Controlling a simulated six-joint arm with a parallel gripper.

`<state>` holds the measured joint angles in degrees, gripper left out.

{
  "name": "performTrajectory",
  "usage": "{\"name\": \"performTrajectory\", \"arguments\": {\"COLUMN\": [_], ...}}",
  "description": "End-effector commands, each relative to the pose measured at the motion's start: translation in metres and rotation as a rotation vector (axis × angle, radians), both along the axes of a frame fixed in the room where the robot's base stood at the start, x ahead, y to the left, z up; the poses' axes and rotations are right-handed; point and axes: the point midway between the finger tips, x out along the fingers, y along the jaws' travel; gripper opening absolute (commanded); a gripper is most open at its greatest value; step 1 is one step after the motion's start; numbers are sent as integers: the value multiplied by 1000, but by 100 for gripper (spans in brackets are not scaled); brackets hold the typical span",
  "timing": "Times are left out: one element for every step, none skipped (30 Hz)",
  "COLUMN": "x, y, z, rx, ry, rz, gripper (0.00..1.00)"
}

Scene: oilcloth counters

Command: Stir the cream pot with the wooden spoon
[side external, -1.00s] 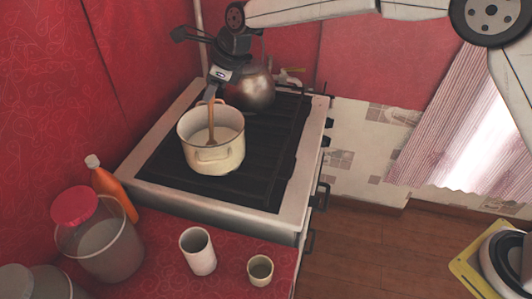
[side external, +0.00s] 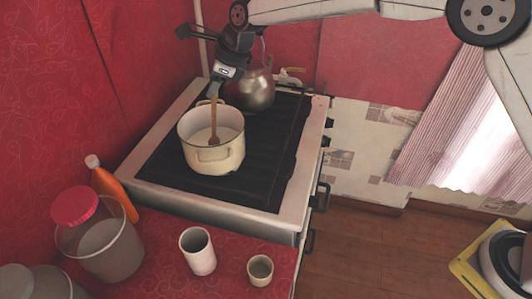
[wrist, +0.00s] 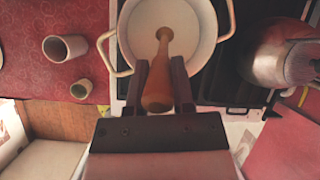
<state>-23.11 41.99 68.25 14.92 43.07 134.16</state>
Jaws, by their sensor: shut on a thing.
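The cream pot (side external: 222,160) stands on the black stove top with pale contents inside; it also shows in the wrist view (wrist: 206,67). The wooden spoon (side external: 214,122) stands in the pot, slightly tilted, its lower end in the pale contents. In the wrist view the spoon (wrist: 158,88) runs from between the jaws down into the pot. My gripper (side external: 214,92) is above the pot's far rim, shut on the upper handle of the spoon. The spoon's very tip is hard to make out in the contents.
A metal kettle (side external: 252,90) stands on the stove (side external: 250,190) just behind the pot, close to my gripper. On the red counter are an orange bottle (side external: 115,190), a red-lidded container (side external: 100,245), a white cup (side external: 198,252) and a smaller cup (side external: 260,270). The stove's front right is clear.

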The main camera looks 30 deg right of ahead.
Motion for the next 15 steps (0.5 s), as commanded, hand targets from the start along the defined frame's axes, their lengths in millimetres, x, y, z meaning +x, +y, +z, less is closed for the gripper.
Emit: {"name": "performTrajectory", "arguments": {"x": [0, 0, 0, 0, 0, 0, 0, 0, 0, 0, 0, -1, -1, -1, -1], "y": [0, 0, 0, 0, 0, 0, 0, 0, 0, 0, 0, 0, 0, 0, 0], "z": [0, 0, 0, 0, 0, 0, 0, 0, 1, 1, 2, 3, 4, 5, 7], "rx": [0, 0, 0, 0, 0, 0, 0, 0, 0, 0, 1, 0, 0, 0, 0], "ry": [0, 0, 0, 0, 0, 0, 0, 0, 0, 0, -1, 0, 0, 0, 0], "rz": [0, 0, 0, 0, 0, 0, 0, 0, 0, 0, 0, 0, 0, 1, 1], "gripper": [0, 0, 0, 0, 0, 0, 0, 0, 0, 0, 0, 0, 0, 0, 0]}}
